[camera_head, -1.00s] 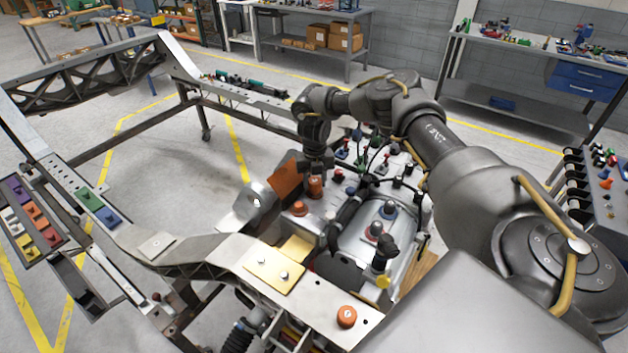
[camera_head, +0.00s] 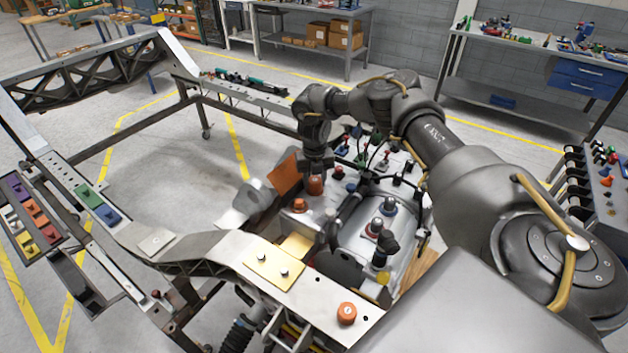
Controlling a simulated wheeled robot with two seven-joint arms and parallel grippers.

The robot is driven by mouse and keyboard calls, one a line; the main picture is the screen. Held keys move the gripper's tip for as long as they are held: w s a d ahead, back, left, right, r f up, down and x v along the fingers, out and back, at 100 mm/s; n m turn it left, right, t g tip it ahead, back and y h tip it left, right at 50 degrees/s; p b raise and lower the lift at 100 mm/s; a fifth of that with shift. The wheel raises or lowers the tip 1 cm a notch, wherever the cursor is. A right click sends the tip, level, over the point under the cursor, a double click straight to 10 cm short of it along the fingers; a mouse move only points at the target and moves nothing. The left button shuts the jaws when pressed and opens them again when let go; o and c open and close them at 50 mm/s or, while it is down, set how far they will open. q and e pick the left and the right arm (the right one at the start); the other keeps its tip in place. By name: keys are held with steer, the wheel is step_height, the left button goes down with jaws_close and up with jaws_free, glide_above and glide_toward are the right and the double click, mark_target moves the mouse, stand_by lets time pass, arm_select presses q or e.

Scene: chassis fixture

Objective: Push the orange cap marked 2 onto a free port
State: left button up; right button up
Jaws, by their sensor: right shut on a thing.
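My right gripper (camera_head: 317,169) points down over the machine block and is shut on an orange cap (camera_head: 316,185). The gripper and arm hide the top of this cap, so I cannot read its mark. I cannot tell whether the cap touches the surface below it. A second orange cap (camera_head: 299,205) sits just in front and to the left on the block (camera_head: 322,208). A third orange cap (camera_head: 347,312) with a pale mark on top, too small to read surely, stands on the near chassis plate (camera_head: 318,292). My left gripper is not in view.
Several small red, green, black and blue fittings stand close around the gripper on the block. Silver cylinders with dark and blue tops (camera_head: 389,206) stand to its right. A tray of coloured blocks (camera_head: 31,214) is at the far left. A yellow plate (camera_head: 275,268) lies on the near rail.

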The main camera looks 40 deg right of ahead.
steer(key=shift+f, duration=0.2)
steer(key=o, duration=1.2)
steer(key=shift+d, duration=0.1)
steer(key=shift+o, duration=0.2)
steer(key=shift+w+a+r, duration=0.1)
steer(key=shift+a, duration=0.1)
steer(key=shift+w+d+r+p, duration=0.1)
steer(key=shift+r+p, duration=0.45)
steer(key=shift+r, duration=0.1)
step_height(320, 180, up, 5)
steer(key=p, duration=0.4)
steer(key=shift+w, duration=0.1)
steer(key=shift+f, duration=0.15)
steer(key=shift+s+d+f, duration=0.1)
steer(key=shift+s, duration=0.15)
